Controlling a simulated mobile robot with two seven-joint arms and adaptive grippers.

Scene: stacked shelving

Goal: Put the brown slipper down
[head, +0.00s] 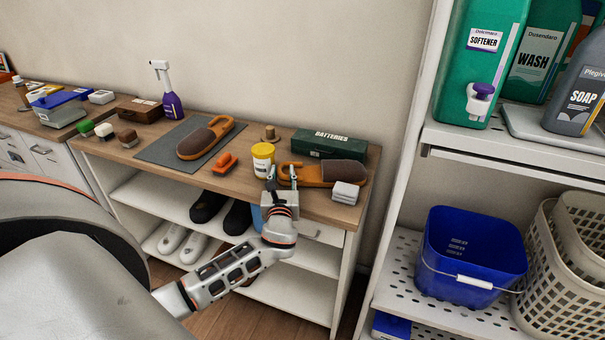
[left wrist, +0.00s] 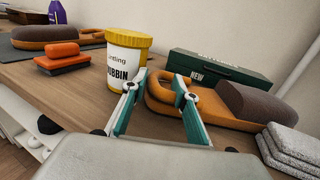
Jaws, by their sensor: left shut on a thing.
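My left gripper (head: 285,176) is shut on the orange looped end of a brown slipper (head: 340,172) with an orange sole. The slipper lies level at the tabletop's right part; whether it touches the wood I cannot tell. In the left wrist view, the fingers (left wrist: 160,84) straddle the loop of the slipper (left wrist: 243,102), and its brown upper points away to the right. A matching slipper (head: 205,138) lies on a grey mat (head: 153,153) further left; it also shows in the left wrist view (left wrist: 50,36). My right gripper is out of view.
A yellow-lidded tub (head: 263,158) stands just left of the gripper. A green batteries box (head: 328,144) is behind the held slipper and folded grey cloths (head: 345,193) are in front. An orange brush (head: 224,164) lies between tub and mat. A white shelf upright (head: 401,160) rises at right.

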